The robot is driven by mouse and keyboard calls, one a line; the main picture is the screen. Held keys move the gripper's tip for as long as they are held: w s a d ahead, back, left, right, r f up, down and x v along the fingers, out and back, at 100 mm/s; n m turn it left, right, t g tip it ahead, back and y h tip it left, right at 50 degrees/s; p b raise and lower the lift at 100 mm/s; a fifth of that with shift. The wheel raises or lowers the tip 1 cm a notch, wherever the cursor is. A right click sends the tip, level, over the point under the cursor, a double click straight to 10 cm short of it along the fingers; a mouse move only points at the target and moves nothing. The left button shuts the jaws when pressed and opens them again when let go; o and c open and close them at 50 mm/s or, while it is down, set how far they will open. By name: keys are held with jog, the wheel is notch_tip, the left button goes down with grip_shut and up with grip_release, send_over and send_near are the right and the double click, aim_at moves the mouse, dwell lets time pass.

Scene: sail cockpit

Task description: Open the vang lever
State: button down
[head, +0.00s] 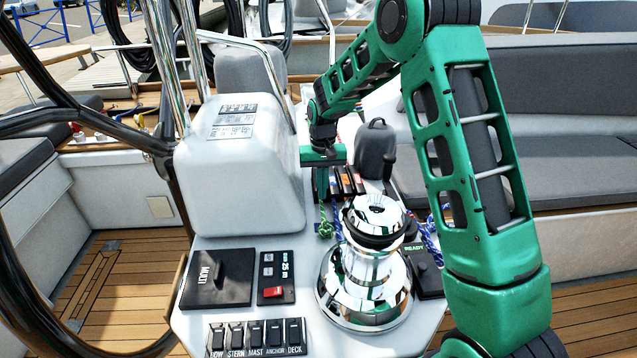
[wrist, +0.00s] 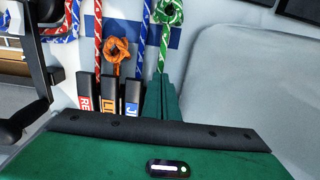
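A row of rope clutch levers stands behind the chrome winch. In the wrist view three show: a red-labelled lever (wrist: 86,92), an orange-labelled lever (wrist: 108,94) and a blue-labelled lever (wrist: 132,96). Their labels are partly cut off, and no vang label is readable. My green gripper (head: 320,190) points down at the end of this row. Its fingers (wrist: 163,98) look shut together, right beside the blue-labelled lever in the wrist view. They line up with a green rope (wrist: 168,12). Any lever behind or under them is hidden, and contact cannot be told.
The chrome winch (head: 368,275) stands in front of the levers. Switches (head: 255,335) line the console's front edge.

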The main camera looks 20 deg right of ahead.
jog(key=shift+w+d+r, duration=0.25)
jog(key=shift+w+r, duration=0.45)
jog(key=shift+r, duration=0.25)
jog(key=shift+w+d+r, duration=0.1)
jog(key=shift+w+r, duration=0.05)
jog(key=shift+r, duration=0.35)
jog(key=shift+w+d+r, duration=0.1)
jog(key=shift+w+r, duration=0.05)
jog(key=shift+r, duration=0.35)
jog(key=shift+w+d+r, duration=0.1)
jog(key=shift+w+r, duration=0.25)
jog(key=shift+r, duration=0.2)
jog(key=shift+w+f, duration=0.35)
jog(key=shift+w, duration=0.25)
jog(key=shift+s+r, duration=0.1)
jog(key=shift+s, duration=0.05)
